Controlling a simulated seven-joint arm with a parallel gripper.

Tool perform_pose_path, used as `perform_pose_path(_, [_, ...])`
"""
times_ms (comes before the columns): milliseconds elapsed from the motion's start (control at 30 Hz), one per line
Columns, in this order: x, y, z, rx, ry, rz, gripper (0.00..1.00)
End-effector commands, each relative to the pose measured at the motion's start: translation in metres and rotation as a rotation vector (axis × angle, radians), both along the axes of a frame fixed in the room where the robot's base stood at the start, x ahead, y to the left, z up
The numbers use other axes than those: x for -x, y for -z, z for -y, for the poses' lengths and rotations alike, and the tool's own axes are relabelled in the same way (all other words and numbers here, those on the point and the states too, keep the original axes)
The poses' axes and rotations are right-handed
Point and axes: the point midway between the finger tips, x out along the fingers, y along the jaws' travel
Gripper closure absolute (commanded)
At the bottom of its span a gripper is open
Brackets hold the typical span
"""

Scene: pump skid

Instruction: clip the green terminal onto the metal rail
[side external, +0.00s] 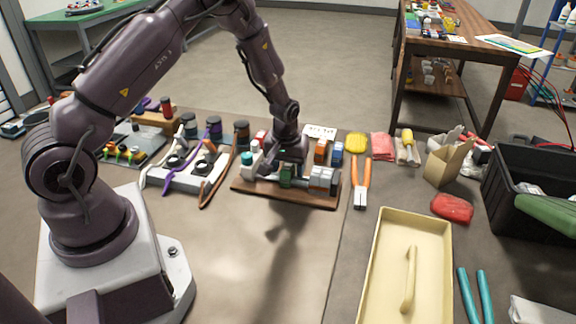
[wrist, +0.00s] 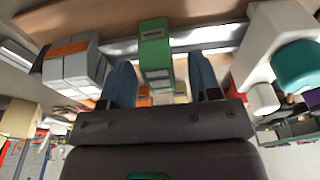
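The green terminal (wrist: 156,52) stands upright across the metal rail (wrist: 215,36) in the wrist view. It also shows in the side view (side external: 286,176), on the brown board (side external: 285,195). I cannot tell whether its foot is latched on the rail. My gripper (wrist: 162,68) has its two blue fingers on either side of the terminal. A clear gap shows on the right; the left finger is very close to it. The fingers look open, not clamped. In the side view my gripper (side external: 287,163) is low over the board, partly hiding the rail.
Grey blocks with an orange one (wrist: 75,62) sit left of the terminal on the rail. A white part with a teal knob (wrist: 298,66) stands to the right. Orange-handled pliers (side external: 361,182) and a cream tray (side external: 383,285) lie right of the board.

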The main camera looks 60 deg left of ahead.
Motion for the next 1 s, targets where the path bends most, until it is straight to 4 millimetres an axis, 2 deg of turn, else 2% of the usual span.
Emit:
perform_pose_path(167, [0.0, -0.002, 0.0, 0.0, 0.0, 0.0, 0.43])
perform_pose_path(267, [0.001, -0.012, 0.001, -0.001, 0.0, 0.002, 0.43])
perform_pose_path(700, [0.01, -0.102, 0.011, -0.001, 0.001, 0.005, 0.43])
perform_pose_path(833, [0.012, -0.119, 0.012, -0.001, -0.001, 0.002, 0.43])
perform_pose_path(1000, [0.015, -0.128, 0.014, 0.0, 0.025, -0.01, 0.43])
